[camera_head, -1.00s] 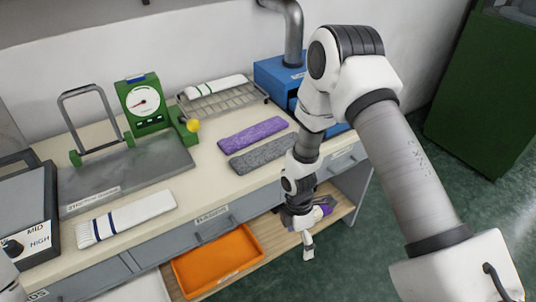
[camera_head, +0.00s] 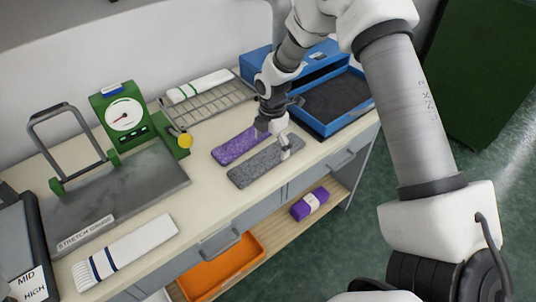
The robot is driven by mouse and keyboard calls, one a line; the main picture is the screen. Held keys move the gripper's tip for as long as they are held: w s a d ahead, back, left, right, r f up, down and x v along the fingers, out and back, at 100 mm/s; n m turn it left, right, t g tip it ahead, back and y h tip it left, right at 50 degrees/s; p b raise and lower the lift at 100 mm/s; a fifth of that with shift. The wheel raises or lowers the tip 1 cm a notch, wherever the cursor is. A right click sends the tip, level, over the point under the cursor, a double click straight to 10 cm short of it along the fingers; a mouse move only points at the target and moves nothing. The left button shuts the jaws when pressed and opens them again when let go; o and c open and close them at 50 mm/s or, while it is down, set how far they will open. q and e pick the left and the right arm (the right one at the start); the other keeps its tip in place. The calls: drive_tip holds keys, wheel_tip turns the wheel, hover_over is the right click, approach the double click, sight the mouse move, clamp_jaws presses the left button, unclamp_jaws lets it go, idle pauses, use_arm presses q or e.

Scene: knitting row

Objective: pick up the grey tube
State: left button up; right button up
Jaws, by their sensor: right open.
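The grey tube (camera_head: 254,168) is a flat, speckled grey knitted piece lying on the cream bench top, in front of a similar purple piece (camera_head: 233,148). My right gripper (camera_head: 273,143) is open above these two pieces, towards their right ends. One light fingertip is over the right part of the grey tube and the darker one is near the purple piece's right end. I cannot tell whether the fingers touch either piece. My left gripper does not show.
A blue box (camera_head: 331,119) with a dark inside stands right of the pieces. A wire rack (camera_head: 216,108) with a white striped piece (camera_head: 200,87) is behind. A green dial gauge (camera_head: 124,117) stands left. A white striped piece (camera_head: 120,254) lies front left. An orange bin (camera_head: 222,272) sits below.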

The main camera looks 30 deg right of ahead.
sight(269, 154)
drive_tip(key=f, duration=0.2)
drive_tip(key=w+f, duration=0.1)
drive_tip(key=f, duration=0.2)
drive_tip(key=shift+w+d+p, duration=0.1)
drive_tip(key=shift+w+p, duration=0.1)
drive_tip(key=shift+p, duration=0.15)
drive_tip(key=shift+s+r, duration=0.25)
drive_tip(key=shift+s, duration=0.1)
drive_tip(key=c, duration=0.9)
drive_tip(key=shift+c, duration=0.2)
